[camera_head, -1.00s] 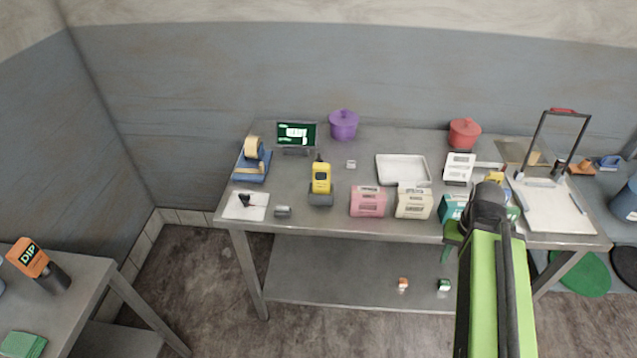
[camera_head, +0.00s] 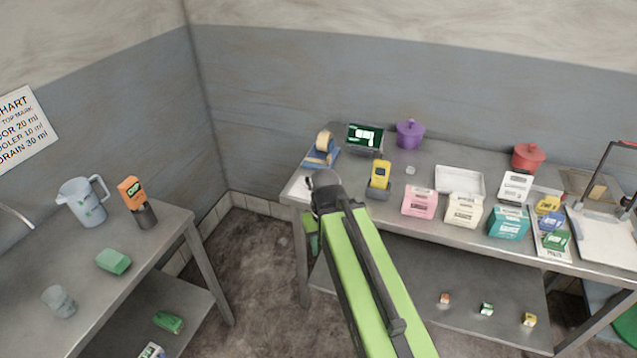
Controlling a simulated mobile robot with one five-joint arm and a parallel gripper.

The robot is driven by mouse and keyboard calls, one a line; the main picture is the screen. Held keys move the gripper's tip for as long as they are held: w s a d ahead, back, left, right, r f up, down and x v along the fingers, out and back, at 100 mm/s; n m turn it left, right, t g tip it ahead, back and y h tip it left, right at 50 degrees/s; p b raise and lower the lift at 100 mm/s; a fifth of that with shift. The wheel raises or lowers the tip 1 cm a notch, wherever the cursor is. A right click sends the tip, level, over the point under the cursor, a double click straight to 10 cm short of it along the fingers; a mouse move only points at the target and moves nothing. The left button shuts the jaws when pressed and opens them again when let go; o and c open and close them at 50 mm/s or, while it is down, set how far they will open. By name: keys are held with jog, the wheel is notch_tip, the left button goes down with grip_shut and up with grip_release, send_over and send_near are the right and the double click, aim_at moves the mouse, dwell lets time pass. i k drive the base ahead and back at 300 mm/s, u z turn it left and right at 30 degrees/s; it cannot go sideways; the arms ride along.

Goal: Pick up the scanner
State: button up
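The scanner looks to be the yellow handheld device (camera_head: 380,172) with a small dark screen. It stands upright in a dark grey cradle (camera_head: 377,193) on the steel table, left of the pink box. My green arm reaches up from the bottom of the picture, and its dark joint is just left of and in front of the scanner. My gripper's fingers are hidden beyond the arm, so I cannot see whether they are open or shut.
The steel table (camera_head: 420,230) also holds a pink box (camera_head: 419,202), a cream box (camera_head: 463,210), a tape dispenser (camera_head: 321,151), a display (camera_head: 364,139) and a purple pot (camera_head: 410,134). A left table holds a jug (camera_head: 84,203) and an orange-and-black device (camera_head: 136,200). Floor shows between the tables.

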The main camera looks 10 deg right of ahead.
aim_at(381, 169)
jog(key=u, duration=0.8)
jog(key=k, duration=0.2)
jog(key=u, duration=2.4)
jog(key=k, duration=1.9)
jog(key=z, duration=0.85)
jog(key=i, duration=1)
